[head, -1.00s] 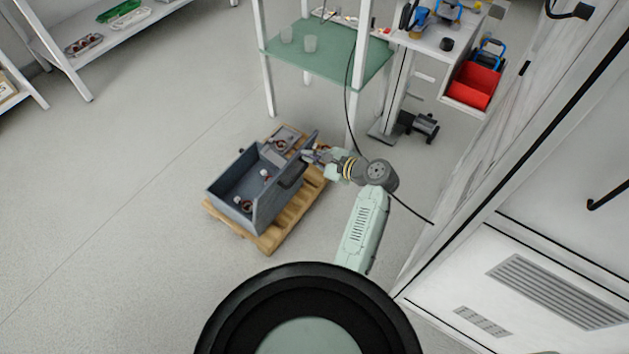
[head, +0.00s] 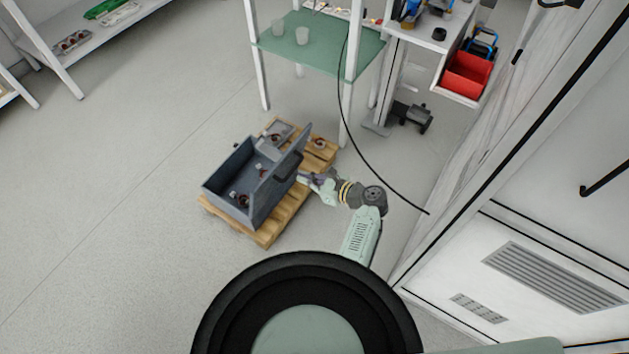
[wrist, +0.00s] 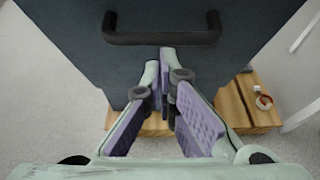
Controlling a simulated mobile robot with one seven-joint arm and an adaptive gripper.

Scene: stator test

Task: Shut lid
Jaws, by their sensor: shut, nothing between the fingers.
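A dark grey box (head: 228,200) stands on a wooden pallet, with its lid (head: 272,188) open and raised along the right side. The lid leans a little outward. A black handle (head: 288,166) is on the lid's outer face and spans the top of the wrist view (wrist: 162,37). My gripper (head: 303,177) is outside the box, to the right of the lid and close to the handle. In the wrist view its purple-padded fingers (wrist: 166,62) are shut and empty, pointing at the lid face just below the handle. Whether they touch the lid cannot be told.
Several small copper-red parts (head: 242,200) lie in the box. The pallet (head: 283,218) extends past the box, with a grey tray (head: 278,133) and a round part (head: 319,142) at the back. A green-topped table (head: 318,46) stands behind. Floor at left is clear.

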